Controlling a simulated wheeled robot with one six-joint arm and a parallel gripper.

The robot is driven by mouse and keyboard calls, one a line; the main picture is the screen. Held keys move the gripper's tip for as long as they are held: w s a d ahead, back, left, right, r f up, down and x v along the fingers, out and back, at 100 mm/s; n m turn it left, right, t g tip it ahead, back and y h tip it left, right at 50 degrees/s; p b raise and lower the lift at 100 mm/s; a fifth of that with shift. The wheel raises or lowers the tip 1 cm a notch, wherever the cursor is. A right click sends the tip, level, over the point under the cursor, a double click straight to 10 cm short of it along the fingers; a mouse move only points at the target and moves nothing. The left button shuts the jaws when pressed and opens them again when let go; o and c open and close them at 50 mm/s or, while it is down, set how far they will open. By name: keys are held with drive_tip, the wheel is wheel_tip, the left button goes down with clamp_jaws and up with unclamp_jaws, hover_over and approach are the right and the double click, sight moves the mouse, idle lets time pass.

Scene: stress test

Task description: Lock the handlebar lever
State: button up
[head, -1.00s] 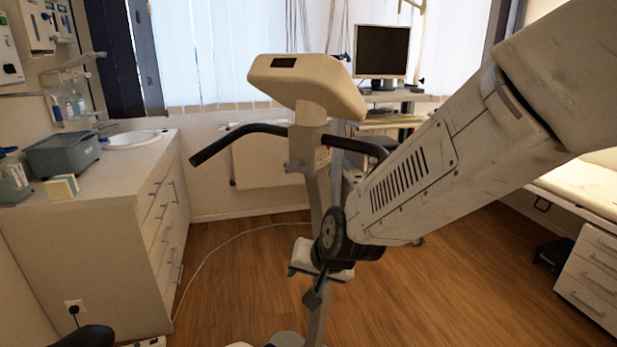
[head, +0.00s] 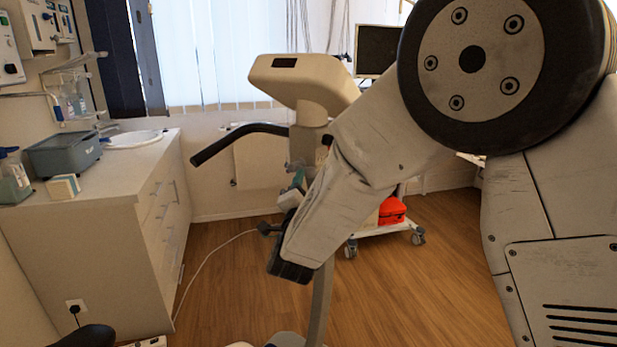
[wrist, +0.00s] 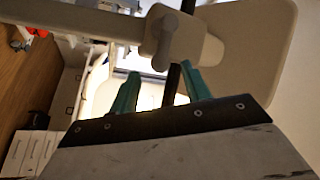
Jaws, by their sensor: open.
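The exercise bike's light beige console (head: 305,80) stands on a post in the middle of the head view, with a dark handlebar (head: 240,138) reaching left. In the wrist view the pale lever (wrist: 163,38) sits at the clamp on the post, just beyond my fingertips. My gripper (wrist: 161,71) is open, with teal fingers spread apart. A dark bar (wrist: 174,82) shows between the fingers, and I see no grip on it. The lever is not clearly visible in the head view, where my gripper (head: 297,184) is beside the post and my arm covers the right side.
A counter (head: 90,220) with a grey-blue box (head: 62,153) and a sink stands at the left. A trolley with a red case (head: 392,210) is behind my arm. The wooden floor left of the post is open, with a cable across it.

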sight(309, 176)
drive_tip(key=shift+x, duration=2.3)
drive_tip(key=shift+f, duration=0.1)
